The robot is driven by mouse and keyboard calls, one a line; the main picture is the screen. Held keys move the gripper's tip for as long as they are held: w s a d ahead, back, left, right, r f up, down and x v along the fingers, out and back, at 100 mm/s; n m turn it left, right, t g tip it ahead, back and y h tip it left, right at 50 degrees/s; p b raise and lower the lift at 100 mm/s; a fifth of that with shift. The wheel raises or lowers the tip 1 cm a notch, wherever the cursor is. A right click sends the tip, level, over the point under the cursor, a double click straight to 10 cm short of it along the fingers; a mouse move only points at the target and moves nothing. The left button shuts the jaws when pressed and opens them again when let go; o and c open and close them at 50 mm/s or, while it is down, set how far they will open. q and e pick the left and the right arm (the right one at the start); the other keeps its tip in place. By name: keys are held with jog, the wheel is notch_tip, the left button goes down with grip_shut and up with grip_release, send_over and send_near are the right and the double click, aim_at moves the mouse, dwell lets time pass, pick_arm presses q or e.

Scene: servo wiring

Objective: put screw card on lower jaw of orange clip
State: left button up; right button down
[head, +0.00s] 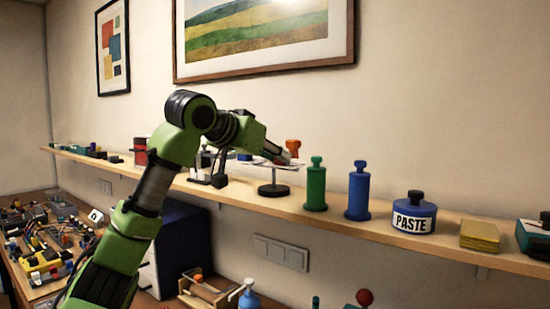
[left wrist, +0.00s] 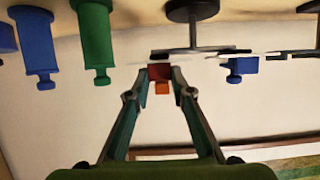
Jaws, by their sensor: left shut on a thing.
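The orange clip (head: 293,146) is on a black-based stand (head: 274,189) on the wall shelf. My left gripper (head: 284,157) is at the clip, reaching in from the left. In the left wrist view, which is upside down, my left gripper (left wrist: 160,80) is shut on the red-orange block of the clip (left wrist: 162,88), with its fingertips on both sides. Thin flat pale and dark pieces lie along the stand top beside the fingertips. I cannot tell which is the screw card or the lower jaw. My right gripper is not in view.
A blue clip (left wrist: 240,68) is close beside the stand. Green (head: 316,185) and blue (head: 358,190) bottles, a paste jar (head: 414,214) and a yellow stack (head: 479,236) stand to the right on the shelf. A cluttered bench (head: 40,290) is at lower left.

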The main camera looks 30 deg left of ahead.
pick_arm(q)
jog(key=o, duration=1)
jog(key=shift+w+f, duration=0.1)
jog(key=shift+f, duration=0.05)
jog(key=b+v, duration=0.2)
jog(key=v, duration=1)
